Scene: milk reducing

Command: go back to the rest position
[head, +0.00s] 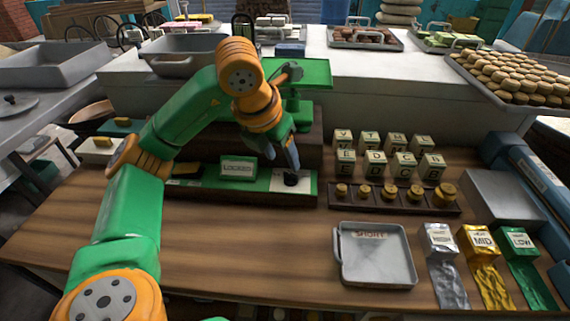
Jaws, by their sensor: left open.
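My left arm comes in from the lower left and bends down over the table. My left gripper (290,160) is open and points down just above a small black piece (291,179) on the white end of a green board (255,186). I cannot tell whether the fingers touch the black piece. A block marked "LOCKED" (238,168) stands on the board to the left of the gripper. My right gripper is not in view.
A grey tray marked "SHORT" (403,262) lies at front centre-right. Letter blocks (404,166) and a rack of brass weights (388,205) stand behind it. Silver (438,239), gold (476,243) and green (519,243) packets lie at right. The front-left wooden tabletop (230,245) is clear.

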